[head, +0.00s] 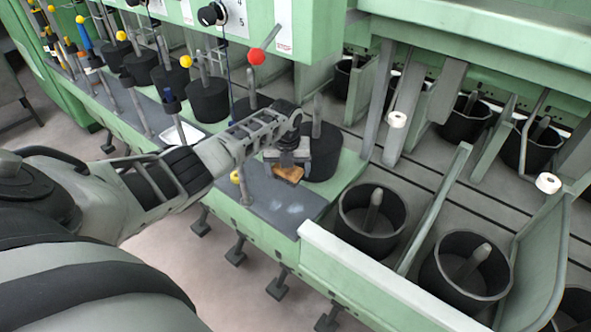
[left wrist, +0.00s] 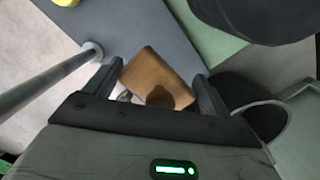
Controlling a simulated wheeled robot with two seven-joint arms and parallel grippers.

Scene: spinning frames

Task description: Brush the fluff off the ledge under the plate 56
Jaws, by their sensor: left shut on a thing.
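My left gripper (head: 287,156) reaches in over the grey ledge (head: 262,196) and is shut on a brush with a brown wooden block (head: 289,174). The wooden block (left wrist: 155,68) also shows between the two fingers in the left wrist view. The brush is low over the ledge; I cannot tell if it touches. Pale fluff patches (head: 293,208) lie on the ledge, nearer the front edge than the brush. No plate reading 56 is legible. My right gripper is not in view.
A post with a yellow knob (head: 236,178) stands left of the brush. A dark cylinder (head: 322,150) stands just right of it, and a red-knobbed lever (head: 257,57) rises behind. Open black cans (head: 370,220) stand at the right. A white tray (head: 183,134) lies farther left.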

